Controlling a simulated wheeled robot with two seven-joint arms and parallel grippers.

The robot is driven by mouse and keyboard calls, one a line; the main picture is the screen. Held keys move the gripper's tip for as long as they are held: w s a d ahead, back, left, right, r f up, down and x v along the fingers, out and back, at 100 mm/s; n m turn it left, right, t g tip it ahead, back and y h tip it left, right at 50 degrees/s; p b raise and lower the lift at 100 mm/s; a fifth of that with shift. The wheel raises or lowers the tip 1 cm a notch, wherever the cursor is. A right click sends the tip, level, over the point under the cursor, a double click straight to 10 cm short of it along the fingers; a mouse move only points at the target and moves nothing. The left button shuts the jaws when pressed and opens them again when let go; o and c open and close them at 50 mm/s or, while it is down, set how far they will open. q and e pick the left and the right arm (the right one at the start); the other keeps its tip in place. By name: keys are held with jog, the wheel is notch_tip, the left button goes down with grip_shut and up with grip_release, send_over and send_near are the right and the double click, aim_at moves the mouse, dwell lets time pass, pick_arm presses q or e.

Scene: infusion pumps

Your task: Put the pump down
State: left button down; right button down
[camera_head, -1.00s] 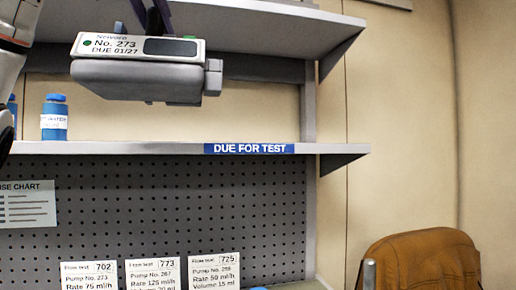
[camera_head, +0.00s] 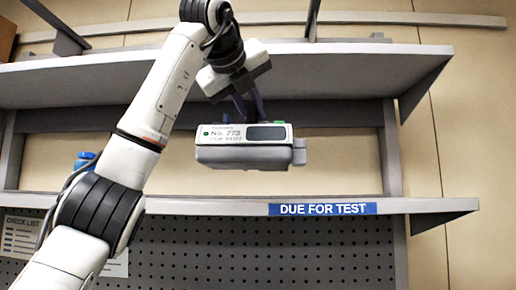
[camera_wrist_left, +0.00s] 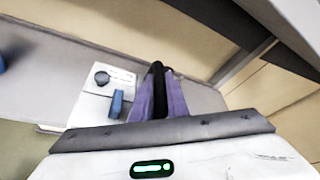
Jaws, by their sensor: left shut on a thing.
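In the left wrist view the purple fingers (camera_wrist_left: 158,97) hide part of the pump (camera_wrist_left: 90,108), whose white face shows a dark knob and a blue part. My right gripper is out of view.
The upper shelf (camera_head: 330,75) is above the pump. The lower shelf looks clear to the right of the pump, up to the upright (camera_head: 390,150).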

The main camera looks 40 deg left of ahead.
pick_arm(q)
jog(key=w+a+p, duration=0.4)
jog(key=w+a, duration=0.3)
jog(key=w, duration=0.1)
notch_tip(320, 180, down, 7)
jog(key=b, duration=0.2)
jog(key=shift+w+r+b, duration=0.15)
jog(key=shift+r+b, duration=0.05)
jog(key=shift+b, duration=0.2)
jog(key=c, duration=1.9)
grip_release()
jog(key=shift+f, duration=0.2)
jog(key=shift+o, duration=0.9)
jog(key=b+v, duration=0.2)
jog(key=v, duration=1)
jog(key=shift+d, duration=0.1)
